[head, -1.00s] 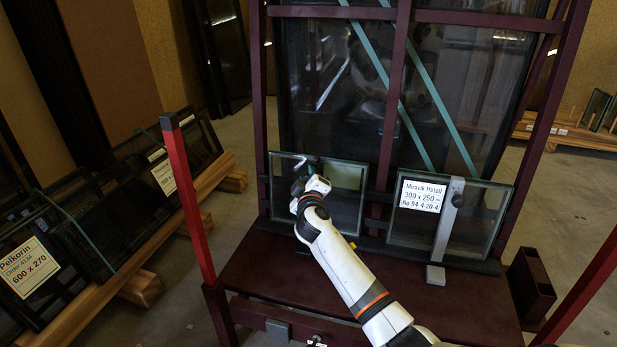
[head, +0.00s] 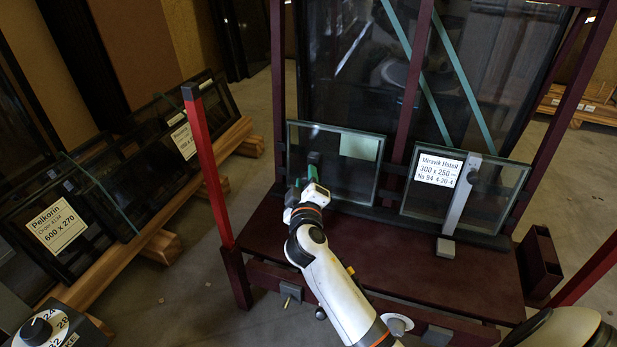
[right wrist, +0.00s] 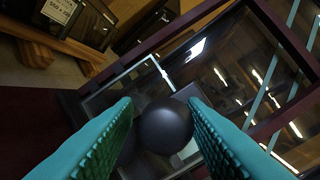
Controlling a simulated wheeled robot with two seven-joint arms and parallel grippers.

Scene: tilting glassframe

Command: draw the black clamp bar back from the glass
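My right gripper (head: 313,168) is in front of the left small glass pane (head: 350,185), low at its left part. In the right wrist view a round black knob (right wrist: 165,124) lies between my two teal fingers (right wrist: 163,103), which appear to press it from both sides. A dark grey flat piece (right wrist: 187,92) shows just behind the knob. The rest of the black clamp bar is hidden by the gripper and knob, so I cannot tell whether it touches the glass. My left gripper is not in view.
A second pane (head: 420,200) with a white label has a grey bar (head: 460,195) with a black knob. Both panes stand on a dark red frame (head: 400,250). A red post (head: 207,165) rises left of my right arm. Racked panes (head: 75,220) stand further left.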

